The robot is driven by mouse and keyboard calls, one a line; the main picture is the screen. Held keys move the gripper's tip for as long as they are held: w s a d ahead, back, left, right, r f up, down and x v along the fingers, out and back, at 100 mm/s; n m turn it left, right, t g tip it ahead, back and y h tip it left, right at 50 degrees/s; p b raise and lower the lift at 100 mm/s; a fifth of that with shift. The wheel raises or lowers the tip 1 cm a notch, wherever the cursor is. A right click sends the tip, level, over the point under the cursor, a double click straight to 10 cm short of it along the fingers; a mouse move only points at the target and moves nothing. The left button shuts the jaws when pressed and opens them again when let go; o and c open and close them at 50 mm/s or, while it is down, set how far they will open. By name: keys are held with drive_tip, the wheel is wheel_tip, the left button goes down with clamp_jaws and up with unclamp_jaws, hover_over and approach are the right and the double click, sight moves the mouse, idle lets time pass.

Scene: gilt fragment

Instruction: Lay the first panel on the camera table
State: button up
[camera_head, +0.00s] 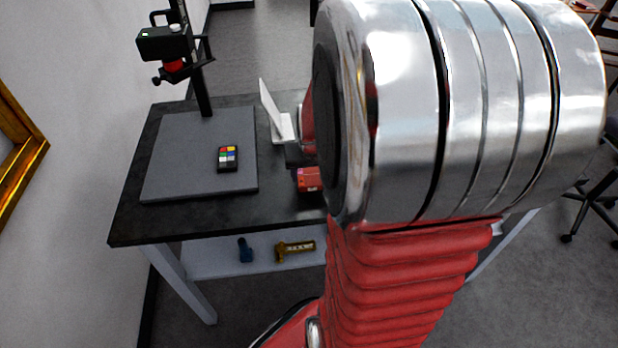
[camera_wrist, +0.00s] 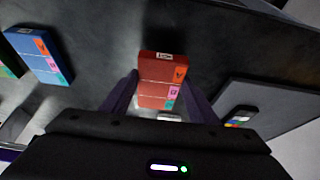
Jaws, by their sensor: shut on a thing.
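A red box-like panel (camera_wrist: 163,68) with coloured tabs is between the two fingers of my gripper (camera_wrist: 161,84) in the wrist view. The gripper is shut on it. In the head view the red panel (camera_head: 309,179) shows near the front of the dark camera table (camera_head: 228,212), just right of the grey board (camera_head: 185,180). My arm hides much of it and most of the gripper there. I cannot tell whether the panel touches the tabletop. A blue panel (camera_wrist: 35,52) and part of a green panel (camera_wrist: 7,68) lie left in the wrist view.
A colour chart (camera_head: 228,158) lies on the board, under a camera (camera_head: 165,43) on a black stand. A white angled plate (camera_head: 275,112) stands behind the red panel. A lower shelf (camera_head: 215,265) holds a blue item and a yellow tool. The board's left part is clear.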

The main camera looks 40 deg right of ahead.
sight(311, 178)
drive_tip(key=shift+f, duration=1.6)
drive_tip(key=shift+f, duration=0.1)
drive_tip(key=o, duration=1.1)
drive_tip(key=v, duration=1.2)
drive_tip(key=s+a+r+n+t+y, duration=0.1)
drive_tip(key=s+a+r+n, duration=0.1)
drive_tip(key=a, duration=0.9)
drive_tip(key=s+a+r+n+y, duration=0.1)
drive_tip(key=a+r+n, duration=0.3)
drive_tip(key=a, duration=0.8)
drive_tip(key=shift+s+r+n+t+y, duration=0.35)
drive_tip(key=shift+s+r, duration=0.25)
drive_tip(key=shift+r, duration=0.25)
